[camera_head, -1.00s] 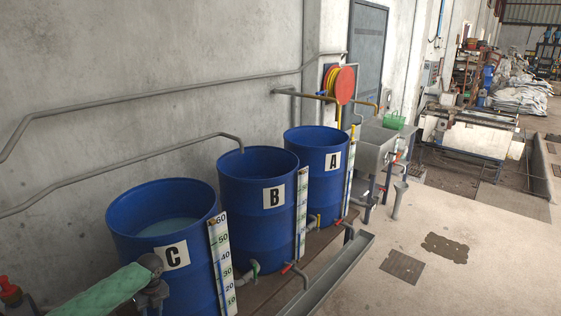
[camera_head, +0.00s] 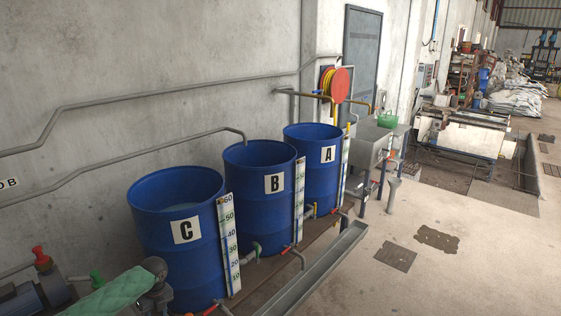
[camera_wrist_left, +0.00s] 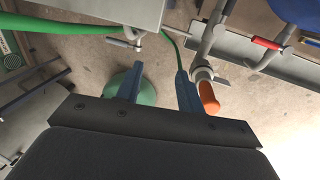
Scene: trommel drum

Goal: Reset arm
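My left gripper (camera_wrist_left: 158,88) shows in the left wrist view. Its two dark blue-grey fingers stand apart with nothing held between them. Beyond the fingers are a green rounded object (camera_wrist_left: 146,93) and an orange handle (camera_wrist_left: 208,97) on a grey pipe fitting. These lie past the gripper, and I cannot tell how far. Neither gripper shows in the head view. My right gripper is in no view.
Blue barrels C (camera_head: 172,255), B (camera_head: 255,205) and A (camera_head: 318,180) stand along the wall. A grey trough (camera_head: 325,270) runs in front. A pump motor (camera_head: 45,292) is at lower left. Open floor (camera_head: 470,270) lies to the right.

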